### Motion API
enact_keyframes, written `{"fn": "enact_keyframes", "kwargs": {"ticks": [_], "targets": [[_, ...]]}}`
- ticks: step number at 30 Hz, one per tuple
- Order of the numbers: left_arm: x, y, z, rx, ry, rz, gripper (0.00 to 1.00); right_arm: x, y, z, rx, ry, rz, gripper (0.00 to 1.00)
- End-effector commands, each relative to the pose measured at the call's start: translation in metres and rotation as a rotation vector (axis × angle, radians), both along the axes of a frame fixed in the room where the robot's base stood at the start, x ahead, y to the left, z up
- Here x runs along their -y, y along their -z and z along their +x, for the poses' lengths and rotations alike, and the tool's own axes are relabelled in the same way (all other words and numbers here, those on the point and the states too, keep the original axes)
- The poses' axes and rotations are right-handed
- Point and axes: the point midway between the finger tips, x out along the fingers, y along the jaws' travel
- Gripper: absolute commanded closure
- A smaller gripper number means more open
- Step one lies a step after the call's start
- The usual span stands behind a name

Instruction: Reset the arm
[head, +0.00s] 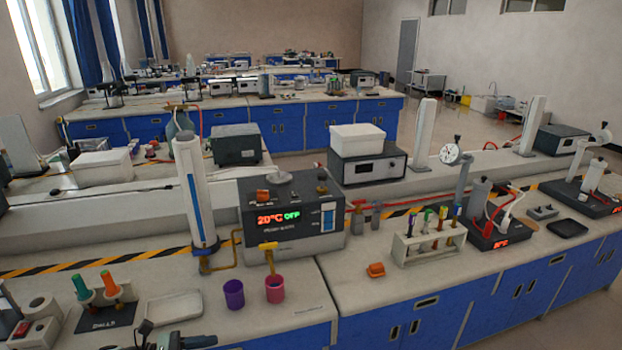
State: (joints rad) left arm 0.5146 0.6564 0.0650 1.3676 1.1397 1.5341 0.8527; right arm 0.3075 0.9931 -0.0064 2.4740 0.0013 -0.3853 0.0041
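Neither of my grippers can be made out in the head view, and no arm of mine is clearly visible. A dark device (190,341) is cut off by the bottom edge at lower left. I cannot tell what it is. The task names no object. On the near bench stand a purple cup (233,294) and a pink cup (275,290). An orange piece (376,270) lies to their right.
A heating box (292,222) reading 20°C stands behind the cups, beside a tall white column (194,190). A rack (428,243) of tubes stands at right. A pale tray (173,307) lies at left. Bench top between orange piece and rack is clear.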

Motion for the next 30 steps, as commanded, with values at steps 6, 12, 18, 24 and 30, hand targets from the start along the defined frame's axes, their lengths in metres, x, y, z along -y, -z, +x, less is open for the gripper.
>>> {"fn": "enact_keyframes", "kwargs": {"ticks": [6,12,18,24,30], "targets": [[0.043,0.124,-0.038,-0.112,0.06,0.291,0.61,0.0,-0.007,0.005,0.008,0.0,0.0,0.08],[0.074,0.239,-0.128,-0.091,0.284,0.651,0.61,0.0,-0.015,0.007,0.01,0.0,0.0,0.08],[0.088,0.311,-0.24,0.183,0.679,0.979,0.61,0.0,-0.024,0.011,0.014,0.0,-0.001,0.08],[0.103,0.323,-0.305,0.59,0.973,1.1,0.61,0.0,-0.03,0.015,0.019,0.0,-0.001,0.08],[0.116,0.316,-0.324,0.821,1.062,1.115,0.61,0.0,-0.033,0.016,0.02,0.0,0.0,0.08]]}}
